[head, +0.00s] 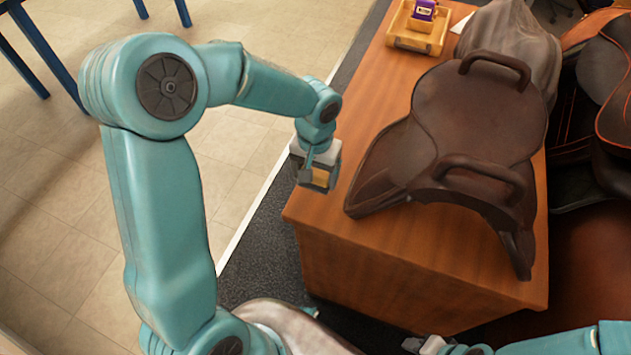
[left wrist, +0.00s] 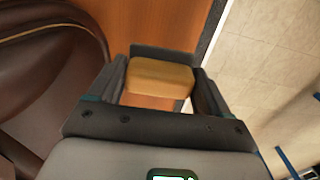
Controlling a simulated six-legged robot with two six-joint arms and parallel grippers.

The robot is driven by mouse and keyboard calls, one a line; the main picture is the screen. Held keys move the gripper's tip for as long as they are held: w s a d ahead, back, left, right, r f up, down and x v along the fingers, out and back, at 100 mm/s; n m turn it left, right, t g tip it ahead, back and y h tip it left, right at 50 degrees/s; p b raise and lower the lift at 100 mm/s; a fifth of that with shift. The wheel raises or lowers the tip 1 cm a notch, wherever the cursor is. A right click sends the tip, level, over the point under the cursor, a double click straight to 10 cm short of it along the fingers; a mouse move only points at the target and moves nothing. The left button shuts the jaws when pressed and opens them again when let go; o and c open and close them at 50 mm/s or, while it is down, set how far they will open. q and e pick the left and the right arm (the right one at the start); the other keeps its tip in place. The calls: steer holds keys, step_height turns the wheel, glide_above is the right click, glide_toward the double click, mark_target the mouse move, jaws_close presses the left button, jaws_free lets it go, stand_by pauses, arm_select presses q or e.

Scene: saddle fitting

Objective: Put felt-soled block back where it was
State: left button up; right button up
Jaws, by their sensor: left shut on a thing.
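The block (head: 321,177) is small and tan-yellow. My left gripper (head: 317,178) is shut on it and holds it at the left edge of the wooden table, near the saddle's left flap. In the left wrist view the block (left wrist: 160,77) sits between the two dark fingers, with the brown table top behind it. Its felt sole cannot be made out. My right gripper (head: 425,345) shows only partly at the bottom edge of the head view, and its fingers cannot be read.
A brown leather saddle (head: 475,115) with two raised handles covers much of the wooden table (head: 385,262). A yellow tray (head: 414,40) holding a purple-labelled item (head: 424,10) stands at the table's far end. More dark saddlery (head: 605,90) is at right. Bare table lies left of the saddle.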

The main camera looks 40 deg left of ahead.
mark_target(315, 181)
arm_select(q)
step_height(315, 181, down, 4)
steer(key=shift+r, duration=0.2)
steer(key=shift+f+b, duration=0.15)
steer(key=shift+b, duration=0.15)
steer(key=o, duration=0.9)
steer(key=shift+c, duration=0.2)
steer(key=shift+r+p, duration=0.4)
step_height(315, 181, up, 12)
steer(key=shift+f+p, duration=0.15)
steer(key=shift+p, duration=0.3)
